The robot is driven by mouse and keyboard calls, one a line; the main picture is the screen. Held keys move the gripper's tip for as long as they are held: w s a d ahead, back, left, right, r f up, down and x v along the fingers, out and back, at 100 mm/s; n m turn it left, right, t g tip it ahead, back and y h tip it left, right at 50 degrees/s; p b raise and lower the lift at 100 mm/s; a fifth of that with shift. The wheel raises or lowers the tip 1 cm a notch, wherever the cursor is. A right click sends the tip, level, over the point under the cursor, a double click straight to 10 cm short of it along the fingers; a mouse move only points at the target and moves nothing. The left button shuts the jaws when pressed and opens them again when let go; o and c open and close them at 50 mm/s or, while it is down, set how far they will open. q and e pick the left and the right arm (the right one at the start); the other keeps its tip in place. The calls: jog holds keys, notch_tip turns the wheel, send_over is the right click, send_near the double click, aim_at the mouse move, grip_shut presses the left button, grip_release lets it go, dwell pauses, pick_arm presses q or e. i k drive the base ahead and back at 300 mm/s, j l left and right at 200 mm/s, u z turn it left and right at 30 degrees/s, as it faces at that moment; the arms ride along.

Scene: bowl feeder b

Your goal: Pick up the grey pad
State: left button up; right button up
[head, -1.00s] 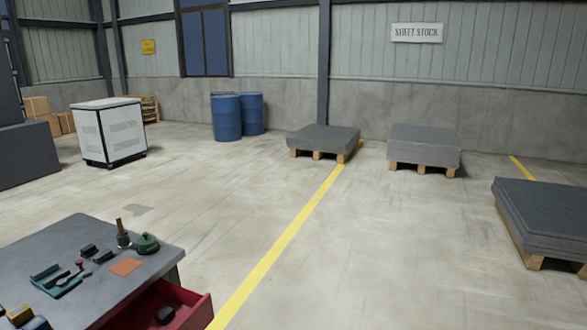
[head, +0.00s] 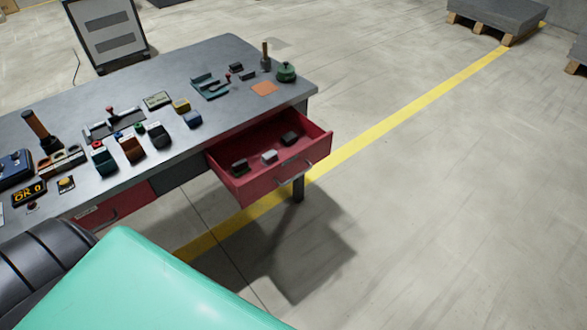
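A red drawer (head: 322,143) stands open at the right end of the workbench. Three small blocks lie in it: a light grey one (head: 269,157) in the middle, a dark one (head: 240,166) to its left and a dark one (head: 290,138) to its right. The light grey one looks most like the grey pad, but it is too small to be sure. Neither of my grippers is in view.
The grey workbench (head: 235,62) holds several coloured blocks, a teal holder (head: 208,88), an orange square (head: 264,89) and a green round piece (head: 286,72). A second red drawer (head: 115,205) is shut. Open floor with a yellow line (head: 400,117) lies to the right.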

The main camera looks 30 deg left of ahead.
aim_at(269, 159)
jog(key=u, duration=3.4)
jog(key=z, duration=2.3)
jog(key=i+l+u, duration=0.25)
jog(key=i, duration=0.2)
jog(key=i+l+u, duration=0.25)
jog(key=i, duration=0.25)
jog(key=j, duration=0.1)
